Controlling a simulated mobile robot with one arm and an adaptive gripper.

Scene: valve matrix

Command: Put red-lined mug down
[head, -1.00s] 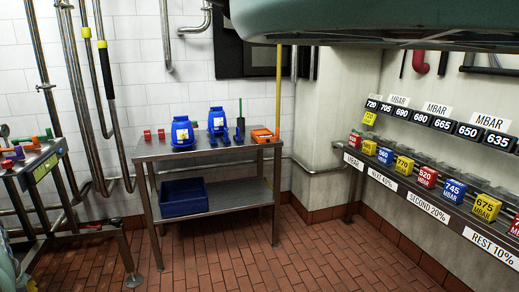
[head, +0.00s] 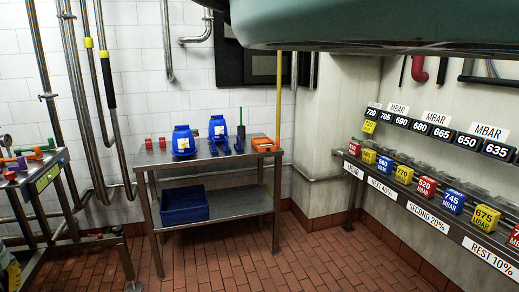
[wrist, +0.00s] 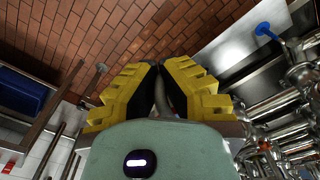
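I cannot make out the red-lined mug in either view. My gripper (wrist: 160,80) shows in the wrist view as two yellow fingers with black pads. Their tips are close together. A narrow pale strip shows between the pads, and I cannot tell whether it is a held thing or background. The gripper is not visible in the head view, where a pale green part of my own body covers the top right.
A metal table (head: 215,160) by the back wall holds blue containers (head: 183,140), small red pieces and an orange tray (head: 265,145). A blue bin (head: 184,204) sits on its lower shelf. A rack of coloured blocks (head: 427,187) lines the right. Tiled floor (head: 300,260) is clear.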

